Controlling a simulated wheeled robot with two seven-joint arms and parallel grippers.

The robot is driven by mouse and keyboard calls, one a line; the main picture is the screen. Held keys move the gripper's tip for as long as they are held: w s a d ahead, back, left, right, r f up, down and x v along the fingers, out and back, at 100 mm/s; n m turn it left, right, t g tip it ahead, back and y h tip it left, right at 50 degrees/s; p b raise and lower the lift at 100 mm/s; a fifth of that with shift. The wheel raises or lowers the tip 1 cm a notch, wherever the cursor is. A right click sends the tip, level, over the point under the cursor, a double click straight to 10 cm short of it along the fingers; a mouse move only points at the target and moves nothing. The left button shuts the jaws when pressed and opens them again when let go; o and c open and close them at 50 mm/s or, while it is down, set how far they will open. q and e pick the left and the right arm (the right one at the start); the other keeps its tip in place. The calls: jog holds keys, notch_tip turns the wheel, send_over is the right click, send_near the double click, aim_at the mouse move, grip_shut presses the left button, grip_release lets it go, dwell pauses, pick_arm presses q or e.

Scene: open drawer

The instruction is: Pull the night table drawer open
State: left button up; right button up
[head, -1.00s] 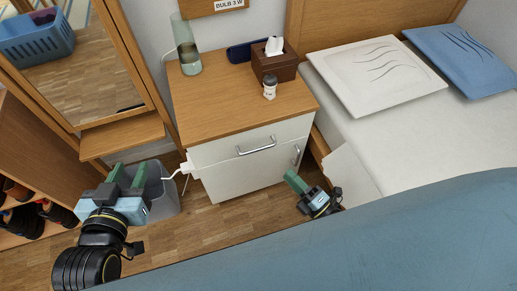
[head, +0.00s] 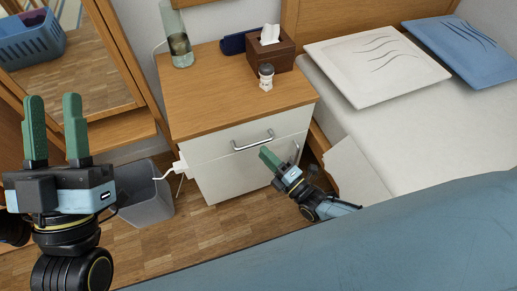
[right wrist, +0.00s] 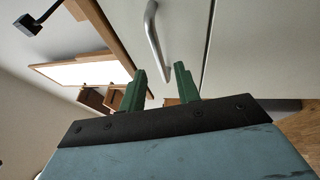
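The night table (head: 212,93) has a wooden top and a pale front. Its upper drawer (head: 215,148) looks shut, with a metal bar handle (head: 253,141). My right gripper (head: 266,155) is just below and right of this handle in the head view. In the right wrist view the green fingers (right wrist: 160,75) are apart and empty, and the handle (right wrist: 153,32) shows just beyond the gap between them. I cannot tell if they touch it. My left gripper (head: 54,102) is open and empty, raised at the left, away from the night table.
A tissue box (head: 270,52), a small bottle (head: 266,77) and a glass vessel (head: 180,48) stand on the top. A grey bin (head: 147,200) is left of the night table. The bed (head: 420,130) is close on the right. Floor shows in front.

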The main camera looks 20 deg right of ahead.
jog(key=shift+b+x, duration=0.4)
jog(key=shift+x, duration=1.55)
grip_shut()
